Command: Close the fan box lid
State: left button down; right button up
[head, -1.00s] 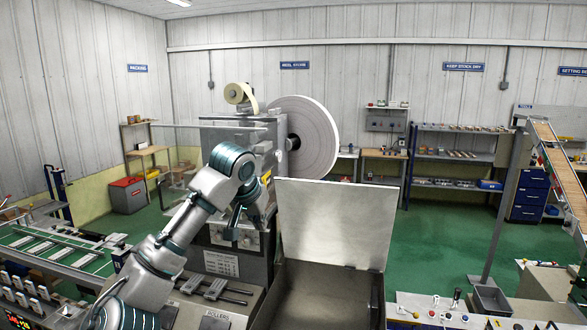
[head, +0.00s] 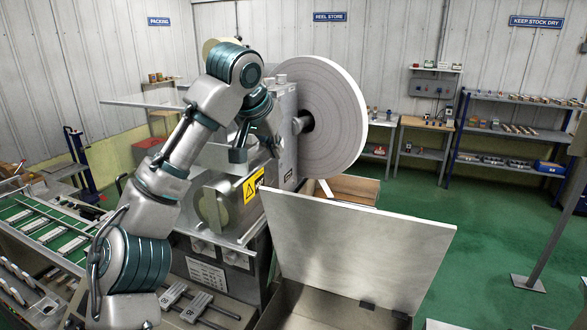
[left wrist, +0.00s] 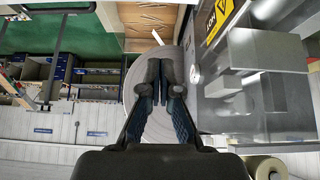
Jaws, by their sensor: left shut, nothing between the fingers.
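The fan box lid (head: 350,245) is a flat bare-metal plate. The box's lower part is cut off by the picture edge. My left gripper (head: 238,150) is shut and empty, in front of the wrapping machine, up and left of the lid and apart from it. In the left wrist view its shut fingers (left wrist: 161,85) point toward the large reel. The lid cannot be made out surely there. My right gripper is not in view.
The wrapping machine with its large white reel (head: 320,120) stands directly behind and left of the box. A conveyor (head: 60,240) is at the left. Shelving (head: 510,135) stands along the back wall. Green floor (head: 480,240) lies open right of the lid.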

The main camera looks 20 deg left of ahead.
pick_arm(q)
jog(key=x, duration=1)
jog(key=s, duration=0.4)
jog(key=shift+s+f+p, duration=0.1)
jog(key=shift+f+p, duration=0.25)
jog(key=shift+w+d+f, duration=0.15)
jog(key=shift+w+d, duration=0.05)
jog(key=shift+w, duration=0.15)
